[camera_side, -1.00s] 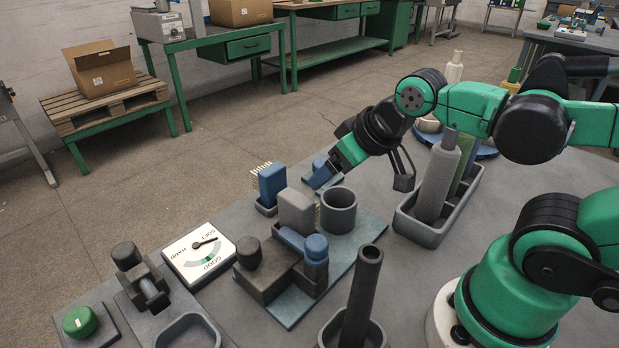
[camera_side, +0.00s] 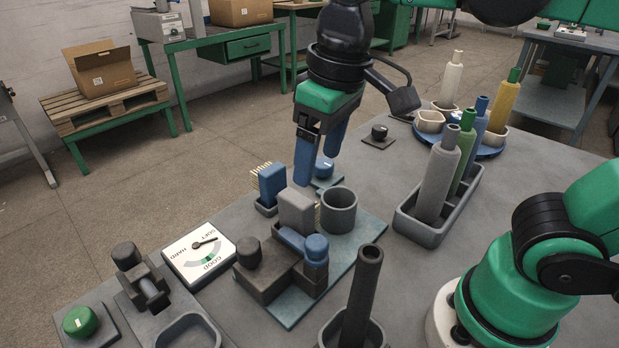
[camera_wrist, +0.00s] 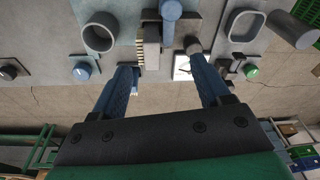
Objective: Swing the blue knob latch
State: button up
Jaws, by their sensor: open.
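The blue knob latch (camera_side: 317,247) is a short blue bar with a round upright knob, on a dark block fixture (camera_side: 265,275) on the grey-blue plate. In the wrist view a blue round-topped part (camera_wrist: 171,10) at the top edge appears to be this knob. My gripper (camera_side: 319,170) points down with two blue fingers apart and nothing between them. It is above and behind the latch, apart from it, near the blue brush block (camera_side: 272,184). In the wrist view the open fingers (camera_wrist: 160,60) reach toward the fixture.
A grey cup (camera_side: 339,210) and grey block (camera_side: 297,209) stand close to the latch. A dark upright tube (camera_side: 362,290) stands in front. A dial card (camera_side: 199,255) lies left.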

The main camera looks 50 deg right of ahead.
jog(key=s+a+g, duration=0.1)
jog(key=a+g, duration=0.1)
send_over(317, 241)
jog(key=shift+n+h, duration=0.3)
jog(key=shift+n, duration=0.1)
notch_tip(317, 241, down, 4)
jog(key=shift+f, duration=3.2)
grip_shut()
